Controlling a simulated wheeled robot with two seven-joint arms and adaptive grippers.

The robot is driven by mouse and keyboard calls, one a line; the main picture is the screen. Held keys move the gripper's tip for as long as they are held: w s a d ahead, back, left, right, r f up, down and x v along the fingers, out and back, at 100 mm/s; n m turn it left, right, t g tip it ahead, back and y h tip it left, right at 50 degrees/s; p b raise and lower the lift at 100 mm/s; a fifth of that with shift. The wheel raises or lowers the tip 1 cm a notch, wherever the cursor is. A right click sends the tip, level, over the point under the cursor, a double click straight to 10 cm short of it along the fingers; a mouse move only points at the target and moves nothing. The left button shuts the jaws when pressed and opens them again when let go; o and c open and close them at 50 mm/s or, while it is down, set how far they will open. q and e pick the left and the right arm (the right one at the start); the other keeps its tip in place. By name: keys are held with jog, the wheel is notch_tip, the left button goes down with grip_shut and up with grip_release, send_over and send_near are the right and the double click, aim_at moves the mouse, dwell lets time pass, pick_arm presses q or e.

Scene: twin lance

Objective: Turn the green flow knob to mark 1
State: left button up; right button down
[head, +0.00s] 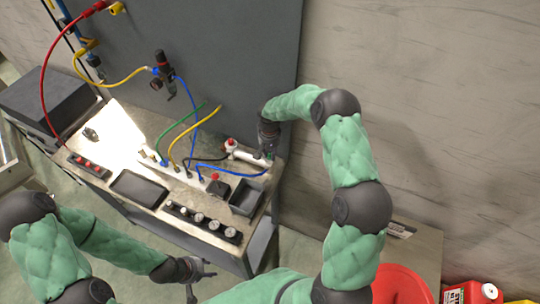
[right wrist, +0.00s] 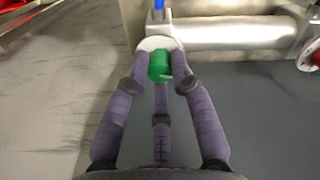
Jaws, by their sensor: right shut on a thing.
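The green flow knob (right wrist: 159,67) shows in the right wrist view, in front of a pale round collar (right wrist: 157,43) at the end of a metal cylinder (right wrist: 232,32). My right gripper (right wrist: 161,72) is shut on the knob, with its purple-grey fingers around it. In the head view my right gripper (head: 268,150) is at the right end of the white cylinder on the bench and hides most of the knob. I cannot make out the marks. My left gripper (head: 207,273) is in front of the bench, away from the knob; its fingers look spread and empty.
The bench (head: 133,155) carries a black tray (head: 139,188), a grey bin (head: 246,197), a row of round fittings (head: 203,219) and a red-buttoned box (head: 216,186). Blue, yellow and green hoses run close to the cylinder. A red bucket (head: 402,285) stands at lower right.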

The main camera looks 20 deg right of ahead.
aim_at(270, 154)
jog(key=n+b, duration=0.1)
jog(key=n, duration=0.4)
jog(key=shift+b, duration=0.35)
dwell(0.4)
jog(key=c, duration=1.1)
grip_release()
jog(key=shift+o, duration=0.2)
notch_tip(270, 154, up, 12)
jog(key=shift+a+f, duration=0.1)
